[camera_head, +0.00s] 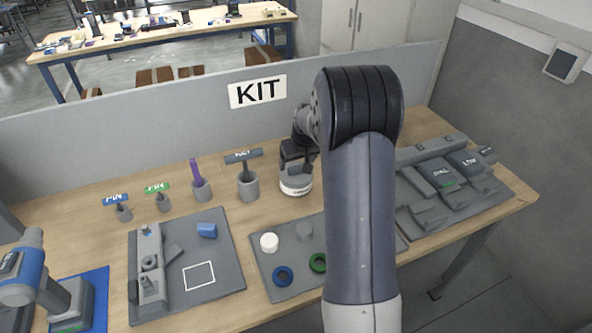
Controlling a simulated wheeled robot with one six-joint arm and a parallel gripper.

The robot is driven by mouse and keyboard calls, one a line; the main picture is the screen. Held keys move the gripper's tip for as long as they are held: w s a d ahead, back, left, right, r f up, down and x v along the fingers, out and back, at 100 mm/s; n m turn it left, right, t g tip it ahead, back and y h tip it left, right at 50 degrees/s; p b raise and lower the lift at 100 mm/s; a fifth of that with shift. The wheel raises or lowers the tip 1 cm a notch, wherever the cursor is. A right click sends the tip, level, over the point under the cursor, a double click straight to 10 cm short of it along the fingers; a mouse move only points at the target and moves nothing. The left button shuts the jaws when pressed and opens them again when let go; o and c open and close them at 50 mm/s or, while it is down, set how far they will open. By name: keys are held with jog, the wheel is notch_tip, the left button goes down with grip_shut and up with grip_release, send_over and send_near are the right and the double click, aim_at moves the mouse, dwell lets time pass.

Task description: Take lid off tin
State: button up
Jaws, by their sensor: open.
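My arm rises in front and reaches over to the back of the table. My gripper (297,156) is the small dark end beyond my elbow, partly hidden by the arm. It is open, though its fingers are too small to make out. Just below it is a white round body (296,185) with small dark marks; I cannot tell whether this is the tin or part of my wrist. A small white cylinder (269,242) and a grey cylinder (303,230) stand upright on a grey mat (265,268). No lid can be made out clearly.
A blue ring (283,276) and green ring (318,263) lie on that mat. Several grey holders, one with a purple stick (197,174), stand behind. A grey fixture board (225,270) is left; grey trays (450,185) are right. A partition (150,120) closes the back.

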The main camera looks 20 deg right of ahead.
aim_at(296, 170)
jog(key=shift+x, duration=1.4)
jog(key=c, duration=1.1)
jog(key=shift+o, duration=0.2)
